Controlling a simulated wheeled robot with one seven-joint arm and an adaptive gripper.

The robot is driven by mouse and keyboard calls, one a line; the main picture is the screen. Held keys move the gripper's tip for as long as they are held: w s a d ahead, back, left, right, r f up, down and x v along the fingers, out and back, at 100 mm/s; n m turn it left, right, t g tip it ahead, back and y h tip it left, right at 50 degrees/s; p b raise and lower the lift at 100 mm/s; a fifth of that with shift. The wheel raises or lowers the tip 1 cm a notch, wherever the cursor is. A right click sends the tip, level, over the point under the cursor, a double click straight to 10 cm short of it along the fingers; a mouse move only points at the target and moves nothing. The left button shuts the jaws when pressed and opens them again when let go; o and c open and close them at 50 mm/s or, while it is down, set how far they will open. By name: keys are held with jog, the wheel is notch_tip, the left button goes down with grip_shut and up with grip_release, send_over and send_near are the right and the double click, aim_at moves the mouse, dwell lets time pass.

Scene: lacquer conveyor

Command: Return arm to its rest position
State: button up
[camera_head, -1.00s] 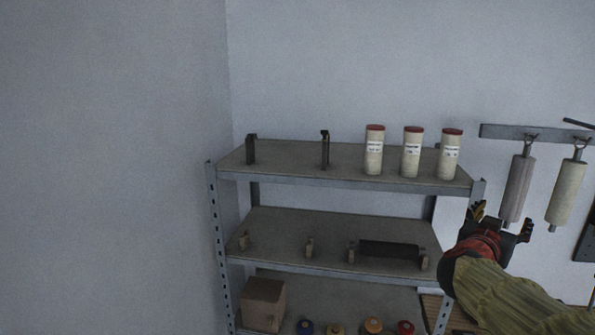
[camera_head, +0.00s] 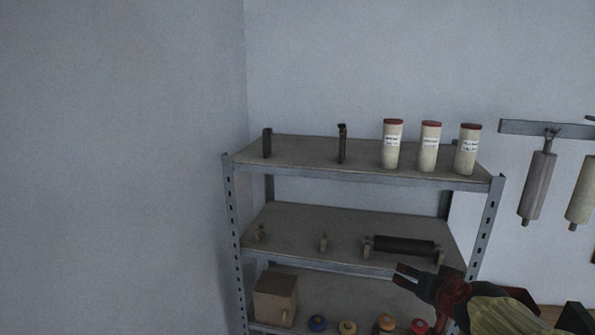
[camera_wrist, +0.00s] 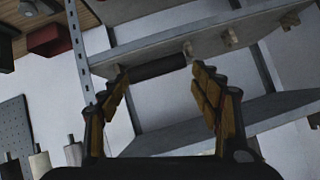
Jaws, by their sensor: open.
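My gripper (camera_head: 408,278) is in the lower right of the head view, in front of the shelf rack's right side, below the middle shelf's front edge. In the wrist view my gripper (camera_wrist: 160,95) has its two yellow-padded fingers spread wide apart with nothing between them. Beyond the fingers the rack shows tilted, with the dark roller (camera_wrist: 158,68) behind. In the head view the dark roller (camera_head: 404,246) rests on small brackets on the middle shelf (camera_head: 290,225).
The rack's top shelf (camera_head: 310,150) carries several pale red-capped canisters (camera_head: 430,147) and two dark brackets. A cardboard box (camera_head: 275,298) and several coloured round items (camera_head: 347,327) are on the lower shelf. Rollers (camera_head: 537,187) hang on the right wall. The left side is bare wall.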

jog(key=s+a+f+n+g+b, duration=0.2)
jog(key=s+a+f+g+b, duration=0.1)
jog(key=s+f+b, duration=0.5)
jog(key=s+a+f+n+g+y+b, duration=0.1)
jog(key=s+a+f+b, duration=0.5)
jog(key=s+f, duration=0.9)
jog(key=s+n+g+b, duration=0.1)
jog(key=s+b, duration=0.1)
jog(key=s, duration=0.1)
jog(key=shift+n+g, duration=0.4)
jog(key=shift+d, duration=0.1)
